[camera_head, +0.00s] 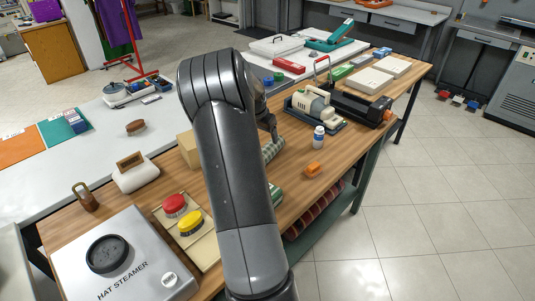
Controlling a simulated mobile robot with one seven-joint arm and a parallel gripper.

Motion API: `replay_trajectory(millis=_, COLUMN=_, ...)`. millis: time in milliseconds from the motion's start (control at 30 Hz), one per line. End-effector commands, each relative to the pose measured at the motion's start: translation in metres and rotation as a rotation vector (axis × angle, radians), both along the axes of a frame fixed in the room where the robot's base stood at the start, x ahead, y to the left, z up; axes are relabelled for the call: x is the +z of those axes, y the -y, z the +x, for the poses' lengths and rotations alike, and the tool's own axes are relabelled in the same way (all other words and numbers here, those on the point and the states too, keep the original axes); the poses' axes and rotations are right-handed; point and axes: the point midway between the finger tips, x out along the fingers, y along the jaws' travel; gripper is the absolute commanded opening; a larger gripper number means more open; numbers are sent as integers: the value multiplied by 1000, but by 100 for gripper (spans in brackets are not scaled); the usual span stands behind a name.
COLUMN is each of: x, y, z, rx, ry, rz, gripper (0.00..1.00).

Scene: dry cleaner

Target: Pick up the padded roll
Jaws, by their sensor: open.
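A green-and-white checkered cloth piece (273,149), which looks like the padded roll, lies on the wooden worktable, partly hidden behind my arm. My gripper (273,137) points down just above or at this piece; whether it touches cannot be told. It is open and small in view, and nothing shows held in it. A second green piece (277,194) shows nearer, at the right edge of my arm, mostly hidden.
Behind is a cream machine (310,103) on a dark base. Front left are a hat steamer (143,262), red button (174,205) and yellow button (190,223).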

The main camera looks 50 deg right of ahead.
Motion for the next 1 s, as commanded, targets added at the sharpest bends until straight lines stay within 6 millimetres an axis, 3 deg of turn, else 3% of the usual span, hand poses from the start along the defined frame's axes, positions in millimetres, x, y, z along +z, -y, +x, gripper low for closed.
replay_trajectory(millis=200, x=-34, y=10, z=1, rx=-1, ry=-3, rz=2, gripper=78)
replay_trajectory(millis=467, x=-55, y=14, z=2, rx=1, ry=-2, rz=3, gripper=78)
replay_trajectory(millis=700, x=-89, y=23, z=3, rx=1, ry=-2, rz=2, gripper=78)
replay_trajectory(millis=1000, x=-95, y=24, z=4, rx=2, ry=0, rz=1, gripper=76)
